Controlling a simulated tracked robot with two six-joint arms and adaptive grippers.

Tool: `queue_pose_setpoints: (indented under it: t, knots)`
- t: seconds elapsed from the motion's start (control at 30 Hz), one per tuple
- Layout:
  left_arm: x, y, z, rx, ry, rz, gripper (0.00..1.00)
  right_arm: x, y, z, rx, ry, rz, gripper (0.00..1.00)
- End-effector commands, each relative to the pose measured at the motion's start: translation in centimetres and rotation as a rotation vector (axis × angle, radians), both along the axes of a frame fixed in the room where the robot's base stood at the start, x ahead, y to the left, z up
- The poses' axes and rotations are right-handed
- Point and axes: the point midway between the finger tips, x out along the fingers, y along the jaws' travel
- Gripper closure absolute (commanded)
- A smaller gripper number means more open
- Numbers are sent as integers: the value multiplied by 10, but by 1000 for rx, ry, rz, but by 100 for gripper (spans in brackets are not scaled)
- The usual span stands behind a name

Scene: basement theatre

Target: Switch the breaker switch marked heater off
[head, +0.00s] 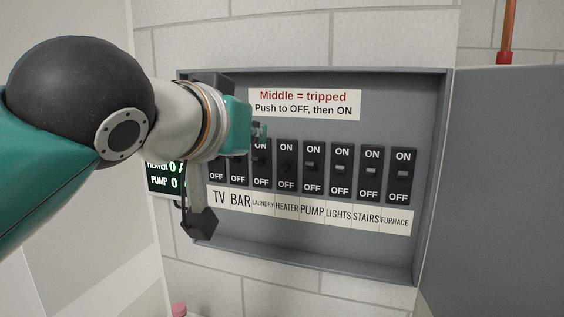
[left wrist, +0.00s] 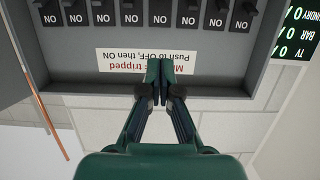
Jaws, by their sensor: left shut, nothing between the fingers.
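The grey breaker panel (head: 330,255) hangs open on the wall with a row of black switches. The heater switch (head: 287,165) is above the HEATER label (head: 287,206), between the laundry switch (head: 262,162) and the pump switch (head: 312,168). Its lever is dark, and I cannot tell its exact position. My left gripper (head: 259,132) is shut and empty, near the top of the laundry switch, left of the heater switch. In the left wrist view its closed fingertips (left wrist: 160,72) overlap the printed sign, below the upside-down switch row. I cannot tell any contact. My right gripper is not visible.
A sign (head: 304,104) above the switches reads "Middle = tripped, Push to OFF, then ON". My arm covers the panel's upper left and part of a lit display (head: 165,179). The raised panel rim (head: 432,180) and a grey surface (head: 505,190) stand at the right.

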Motion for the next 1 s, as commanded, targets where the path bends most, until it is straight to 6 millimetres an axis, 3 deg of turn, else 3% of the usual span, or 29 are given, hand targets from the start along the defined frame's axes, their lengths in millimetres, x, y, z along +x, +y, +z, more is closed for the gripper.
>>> queue_pose_setpoints:
  t: [0.2, 0.37, 0.8, 0.9, 1.0]
  knots:
    - [3, -1, -1, -1, 2, -1, 100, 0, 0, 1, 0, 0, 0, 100]
    - [17, -6, -4, 1, 4, 0, 100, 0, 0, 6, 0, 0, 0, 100]
    - [95, -31, -23, 0, 4, -1, 100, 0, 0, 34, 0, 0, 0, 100]
    - [92, -31, -46, 1, 4, -3, 100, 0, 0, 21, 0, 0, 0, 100]
    - [92, -31, -57, -1, 3, -4, 100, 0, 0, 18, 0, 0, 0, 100]
